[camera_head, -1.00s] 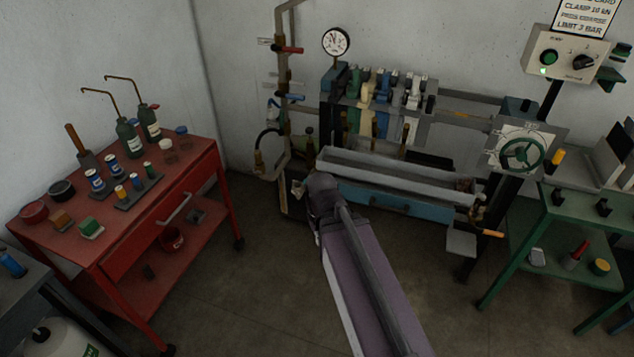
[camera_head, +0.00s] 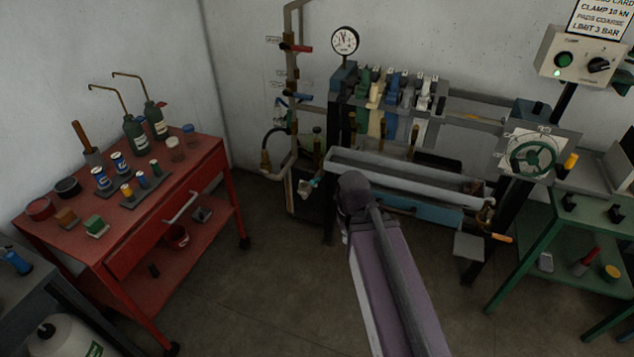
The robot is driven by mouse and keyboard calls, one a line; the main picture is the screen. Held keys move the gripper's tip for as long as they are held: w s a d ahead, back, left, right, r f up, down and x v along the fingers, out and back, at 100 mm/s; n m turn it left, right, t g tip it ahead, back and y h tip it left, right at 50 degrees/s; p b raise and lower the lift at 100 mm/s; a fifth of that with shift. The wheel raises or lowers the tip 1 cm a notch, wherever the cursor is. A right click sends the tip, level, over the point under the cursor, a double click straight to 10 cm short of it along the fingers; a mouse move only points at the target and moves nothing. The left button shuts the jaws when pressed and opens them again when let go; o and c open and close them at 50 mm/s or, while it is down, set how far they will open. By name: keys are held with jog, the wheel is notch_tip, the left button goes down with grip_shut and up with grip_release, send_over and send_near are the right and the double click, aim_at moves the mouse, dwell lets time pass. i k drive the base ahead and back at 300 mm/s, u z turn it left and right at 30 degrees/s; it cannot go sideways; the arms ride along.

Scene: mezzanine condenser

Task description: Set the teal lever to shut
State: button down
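A small teal piece (camera_head: 312,182), which looks like the teal lever, shows low at the foot of the pipework, just left of my arm's far end. It is too small to tell which way it is set. The upright pipe (camera_head: 291,70) above it carries a red lever (camera_head: 302,48) and a blue lever (camera_head: 299,96). My arm reaches forward from the bottom of the picture to the front of the press machine. My gripper is hidden beyond the arm's far end, so its fingers and any contact with the teal piece cannot be seen.
A red cart (camera_head: 130,240) with bottles and tins stands at left. The machine's grey trough (camera_head: 400,174) and blue drawer (camera_head: 430,209) are just right of my arm's end. A green table (camera_head: 530,245) stands at right. The floor between cart and machine is clear.

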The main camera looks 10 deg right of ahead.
aim_at(314, 180)
jog(key=z, duration=0.05)
jog(key=i, duration=1)
jog(key=u, duration=0.05)
